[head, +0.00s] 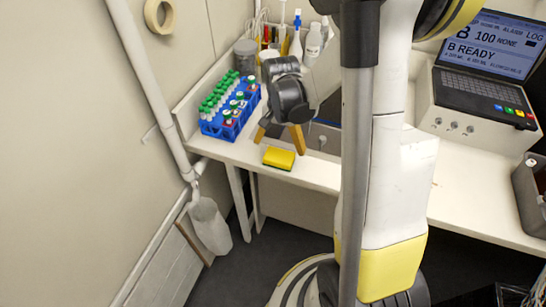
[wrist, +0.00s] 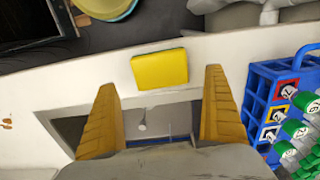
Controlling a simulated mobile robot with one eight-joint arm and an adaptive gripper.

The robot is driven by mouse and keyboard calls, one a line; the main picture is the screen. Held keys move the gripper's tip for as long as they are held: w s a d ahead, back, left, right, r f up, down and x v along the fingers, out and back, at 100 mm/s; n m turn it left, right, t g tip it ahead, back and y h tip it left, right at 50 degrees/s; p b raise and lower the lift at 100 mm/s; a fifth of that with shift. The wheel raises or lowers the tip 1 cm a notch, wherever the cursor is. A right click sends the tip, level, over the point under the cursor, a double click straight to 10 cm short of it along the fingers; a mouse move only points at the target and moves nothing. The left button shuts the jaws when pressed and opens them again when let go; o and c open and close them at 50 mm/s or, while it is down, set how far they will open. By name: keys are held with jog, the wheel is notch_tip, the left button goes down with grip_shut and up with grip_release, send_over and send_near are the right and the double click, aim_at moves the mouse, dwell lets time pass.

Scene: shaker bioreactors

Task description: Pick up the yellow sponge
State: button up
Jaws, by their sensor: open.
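The yellow sponge (head: 279,157) lies flat on the white bench near its front edge in the head view, with a dark green underside showing. It also shows in the wrist view (wrist: 160,69), beyond and between my fingertips. My gripper (head: 280,138) is open, with its two orange-brown fingers spread and pointing down, just behind the sponge in the head view. In the wrist view my gripper (wrist: 161,82) has nothing between its fingers, and the sponge looks narrower than the gap. I cannot tell the exact height of the fingertips above the bench.
A blue rack (head: 216,124) of green-capped tubes stands left of my gripper, close to one finger in the wrist view. Bottles (head: 313,40) and a grey jar (head: 245,55) stand behind. A laptop-like instrument (head: 487,70) is at right. The bench right of the sponge is clear.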

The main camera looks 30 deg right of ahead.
aim_at(279, 156)
notch_tip(279, 156, down, 7)
jog(key=shift+w+r+b, duration=0.1)
jog(key=shift+r+b, duration=0.05)
jog(key=shift+b, duration=0.95)
jog(key=c, duration=0.7)
